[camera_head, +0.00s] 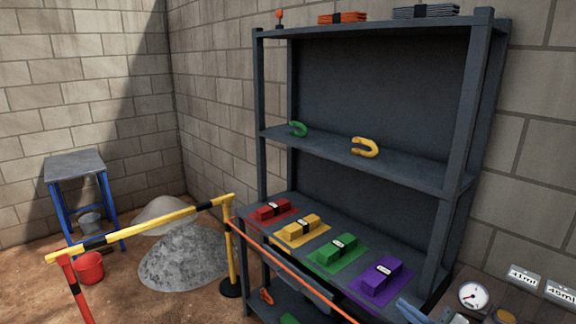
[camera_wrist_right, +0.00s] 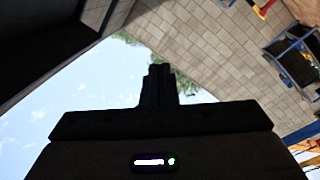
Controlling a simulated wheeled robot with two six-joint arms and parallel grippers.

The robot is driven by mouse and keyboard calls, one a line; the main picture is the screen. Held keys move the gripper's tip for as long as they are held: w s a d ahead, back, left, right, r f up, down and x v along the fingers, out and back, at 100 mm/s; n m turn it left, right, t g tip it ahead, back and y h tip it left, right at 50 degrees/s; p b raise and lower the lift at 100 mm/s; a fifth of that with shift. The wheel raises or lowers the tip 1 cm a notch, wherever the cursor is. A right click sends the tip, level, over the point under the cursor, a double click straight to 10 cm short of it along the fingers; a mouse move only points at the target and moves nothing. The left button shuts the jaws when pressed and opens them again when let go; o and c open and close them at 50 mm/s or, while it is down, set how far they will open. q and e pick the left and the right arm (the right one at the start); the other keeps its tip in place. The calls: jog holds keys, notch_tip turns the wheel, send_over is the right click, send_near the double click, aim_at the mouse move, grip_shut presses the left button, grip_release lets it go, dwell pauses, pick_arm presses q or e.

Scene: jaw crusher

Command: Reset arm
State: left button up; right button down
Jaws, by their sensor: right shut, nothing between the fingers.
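My right gripper (camera_wrist_right: 160,84) shows as a dark silhouette in the right wrist view. Its two fingers are together with nothing between them, and sky and a block wall lie behind them. I cannot make out this gripper clearly in the head view. A blue piece (camera_head: 411,311) shows at the bottom edge there, and I cannot tell what it belongs to. My left gripper is not in view.
A dark shelf rack (camera_head: 466,110) holds red (camera_head: 273,210), yellow (camera_head: 302,227), green (camera_head: 337,249) and purple (camera_head: 382,277) blocks on its lower shelf. A yellow-black barrier (camera_head: 140,228) and gravel pile (camera_head: 185,258) stand left. A gauge (camera_head: 473,296) is at lower right.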

notch_tip(320, 180, up, 4)
jog(key=s+d+f+m+t+h, duration=0.1)
jog(key=s+d+m+t+h, duration=0.1)
jog(key=m+t+h, duration=0.25)
jog(key=s+d+f+m+g+h, duration=0.4)
jog(key=s+d+f+m+h, duration=0.4)
jog(key=m+h, duration=0.45)
jog(key=s+a+f+n+g+y, duration=0.1)
jog(key=s+a+f+g+y, duration=0.25)
jog(key=s+f+g, duration=0.4)
jog(key=s+a+f+n+g+y, duration=0.2)
jog(key=s+a+f+g, duration=0.3)
jog(key=s+f, duration=0.4)
jog(key=s+d+f+g+b, duration=0.1)
jog(key=d+f, duration=0.1)
jog(key=f, duration=1.4)
jog(key=s+d+f+b, duration=0.1)
jog(key=f, duration=1.5)
jog(key=s+d+f+g+b, duration=0.1)
jog(key=s+f, duration=1.7)
jog(key=f, duration=0.2)
jog(key=shift+s+m+b, duration=0.25)
jog(key=shift+m+b, duration=0.05)
jog(key=shift+b, duration=0.05)
